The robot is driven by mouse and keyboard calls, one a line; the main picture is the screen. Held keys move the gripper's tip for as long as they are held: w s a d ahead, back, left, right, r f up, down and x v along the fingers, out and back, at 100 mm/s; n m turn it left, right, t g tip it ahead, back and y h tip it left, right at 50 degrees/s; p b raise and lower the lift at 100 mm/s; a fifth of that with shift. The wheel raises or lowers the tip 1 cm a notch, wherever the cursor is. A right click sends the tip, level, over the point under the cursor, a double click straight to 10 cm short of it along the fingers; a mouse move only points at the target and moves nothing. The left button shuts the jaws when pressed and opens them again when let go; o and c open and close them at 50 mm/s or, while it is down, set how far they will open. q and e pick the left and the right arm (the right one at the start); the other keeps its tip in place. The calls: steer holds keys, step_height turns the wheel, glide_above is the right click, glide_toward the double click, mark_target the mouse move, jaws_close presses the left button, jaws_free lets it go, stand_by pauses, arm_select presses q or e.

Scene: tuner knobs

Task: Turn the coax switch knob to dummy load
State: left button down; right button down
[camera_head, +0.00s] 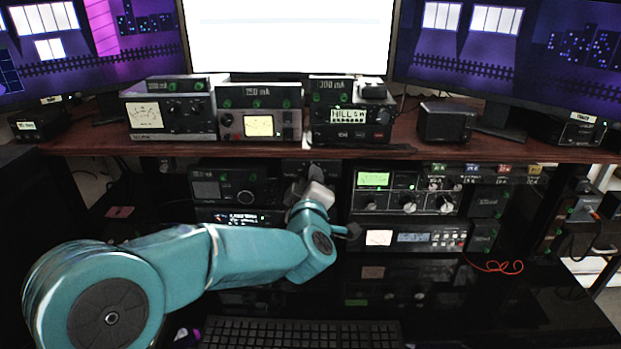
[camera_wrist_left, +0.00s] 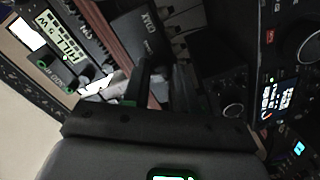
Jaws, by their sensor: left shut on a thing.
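The coax switch (camera_head: 312,167) is a small dark box under the wooden shelf, between the radios in the middle of the head view. In the left wrist view, it is the dark panel (camera_wrist_left: 140,32) with white lettering, turned on its side. My left gripper (camera_head: 309,184) is up against the front of this box, shut on its knob. In the left wrist view the gripper (camera_wrist_left: 150,82) reaches to the panel's lower edge. The knob is hidden by the gripper, so its pointing direction and the dummy load mark cannot be read. My right gripper is not in view.
A dark radio (camera_head: 236,188) stands close left of the switch. A tuner with a green display (camera_head: 374,180) and large knobs stands close right. The wooden shelf (camera_head: 240,150) with meters is just above. A keyboard (camera_head: 300,332) lies below my left arm.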

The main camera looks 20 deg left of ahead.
arm_select(q)
steer(key=m+p, duration=0.3)
steer(key=m, duration=0.5)
steer(key=shift+m, duration=0.7)
steer(key=c, duration=0.9)
jaws_free()
steer(key=b+v, duration=0.1)
steer(key=v, duration=1.5)
steer(key=shift+s+d+b, duration=0.1)
steer(key=shift+s+b, duration=0.1)
steer(key=shift+b, duration=0.1)
